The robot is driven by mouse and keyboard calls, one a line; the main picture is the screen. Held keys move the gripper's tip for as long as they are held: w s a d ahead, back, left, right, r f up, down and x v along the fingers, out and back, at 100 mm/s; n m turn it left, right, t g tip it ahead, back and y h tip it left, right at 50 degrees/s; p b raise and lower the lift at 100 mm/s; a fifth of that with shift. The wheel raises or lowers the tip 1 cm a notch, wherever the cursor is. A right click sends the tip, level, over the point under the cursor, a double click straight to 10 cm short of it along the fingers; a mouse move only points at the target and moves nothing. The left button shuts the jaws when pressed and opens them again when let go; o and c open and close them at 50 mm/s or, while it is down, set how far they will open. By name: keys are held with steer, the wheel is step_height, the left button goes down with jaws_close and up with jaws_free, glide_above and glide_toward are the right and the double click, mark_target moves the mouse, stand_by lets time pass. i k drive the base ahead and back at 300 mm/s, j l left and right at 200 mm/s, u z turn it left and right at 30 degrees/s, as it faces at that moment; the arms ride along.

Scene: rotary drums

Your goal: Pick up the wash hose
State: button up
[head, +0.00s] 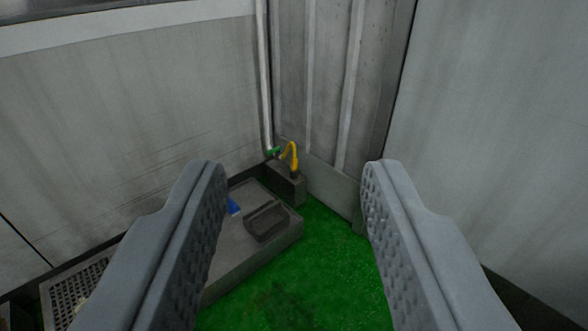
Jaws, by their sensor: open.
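The wash hose is probably the short curved yellow piece (292,154) in the far corner. It arches up over a small grey block (287,182). A small green fitting (272,152) sits just left of it, at the foot of a pale vertical pipe. My gripper (294,172) is open and empty. Its two grey textured fingers stand wide apart, and the yellow piece shows between them, well beyond the tips. Whether more hose lies behind the block cannot be told.
A low grey platform (226,265) on the left holds a dark box (266,221) and a blue item (233,207). A perforated grate (72,292) lies at lower left. Green floor (325,270) is open in the middle. Pale walls (478,130) close in on both sides.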

mark_target(294, 168)
steer(key=i+l, duration=0.2)
steer(key=i, duration=0.3)
steer(key=i+l+u, duration=0.1)
steer(key=i, duration=0.4)
steer(key=i+l, duration=0.35)
steer(key=i, duration=0.15)
steer(key=i+l+u, duration=0.1)
steer(key=i+l, duration=0.15)
steer(key=i, duration=0.25)
steer(key=i+l, duration=0.25)
steer(key=i, duration=0.2)
steer(key=i+l+u, duration=0.1)
steer(key=i+l, duration=0.2)
steer(key=i, duration=0.2)
